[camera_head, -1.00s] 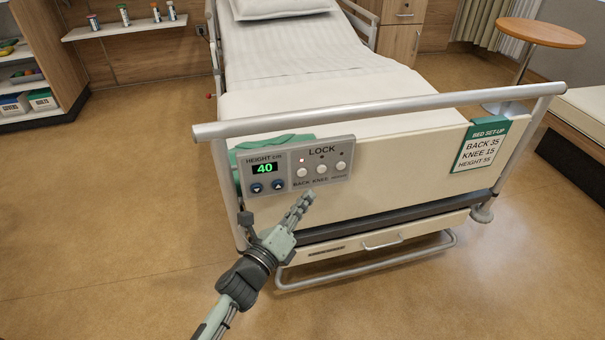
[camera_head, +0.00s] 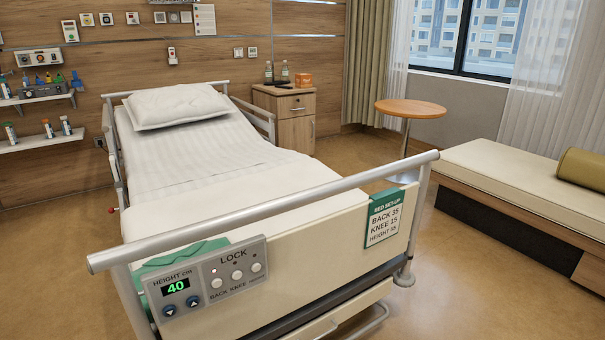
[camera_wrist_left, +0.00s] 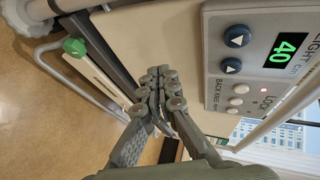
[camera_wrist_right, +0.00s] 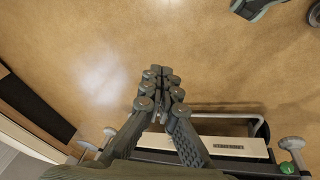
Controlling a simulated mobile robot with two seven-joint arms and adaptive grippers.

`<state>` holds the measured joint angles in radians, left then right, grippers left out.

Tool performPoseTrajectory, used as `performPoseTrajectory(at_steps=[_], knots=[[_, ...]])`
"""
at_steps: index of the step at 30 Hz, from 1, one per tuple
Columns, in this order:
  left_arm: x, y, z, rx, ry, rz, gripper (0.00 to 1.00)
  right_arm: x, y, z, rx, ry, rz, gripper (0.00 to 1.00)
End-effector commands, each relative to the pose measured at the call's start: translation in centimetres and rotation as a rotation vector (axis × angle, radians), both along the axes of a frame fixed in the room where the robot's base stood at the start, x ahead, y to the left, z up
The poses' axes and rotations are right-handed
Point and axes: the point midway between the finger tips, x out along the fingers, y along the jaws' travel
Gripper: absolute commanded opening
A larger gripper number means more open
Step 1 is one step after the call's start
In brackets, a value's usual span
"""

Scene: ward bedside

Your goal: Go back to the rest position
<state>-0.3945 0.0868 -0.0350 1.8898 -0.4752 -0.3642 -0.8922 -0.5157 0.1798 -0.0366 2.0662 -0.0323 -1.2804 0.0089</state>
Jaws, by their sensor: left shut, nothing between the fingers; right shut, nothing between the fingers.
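My left gripper (camera_wrist_left: 160,90) is shut and empty in the left wrist view. It is near the foot end of the bed, beside the control panel (camera_wrist_left: 262,60), and looks apart from it. My right gripper (camera_wrist_right: 160,85) is shut and empty in the right wrist view, above the floor with the low bed frame behind it. Neither gripper shows in the head view.
The bed (camera_head: 200,160) has a rail (camera_head: 280,205) across its foot and a set-up card (camera_head: 384,217) reading BACK 35, KNEE 15, HEIGHT 55. A round table (camera_head: 411,108) and a padded bench (camera_head: 520,175) stand to the right. Floor (camera_wrist_right: 90,70) is open around my right gripper.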

Motion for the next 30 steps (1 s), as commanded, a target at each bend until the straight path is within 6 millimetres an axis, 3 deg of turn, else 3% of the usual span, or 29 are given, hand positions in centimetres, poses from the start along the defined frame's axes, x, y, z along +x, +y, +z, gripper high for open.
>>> performPoseTrajectory(at_steps=[3,6,9,11,30], knots=[[-5.5,2.2,-5.0,-0.381,0.235,0.308,0.0,0.0,0.0,-0.2,0.002,0.0,0.001,0.0],[-10.6,2.4,-8.0,-0.618,0.4,0.564,0.0,0.0,0.0,-0.5,0.002,0.004,0.0,0.0],[-14.8,2.0,-9.7,-0.761,0.52,0.769,0.0,0.2,0.1,-0.6,0.005,0.003,0.001,0.0],[-16.6,1.7,-10.1,-0.811,0.566,0.856,0.0,0.3,0.1,-0.6,0.005,-0.001,0.002,0.0],[-16.8,1.7,-10.2,-0.817,0.573,0.868,0.0,0.3,0.1,-0.6,0.005,-0.001,0.002,0.0]])
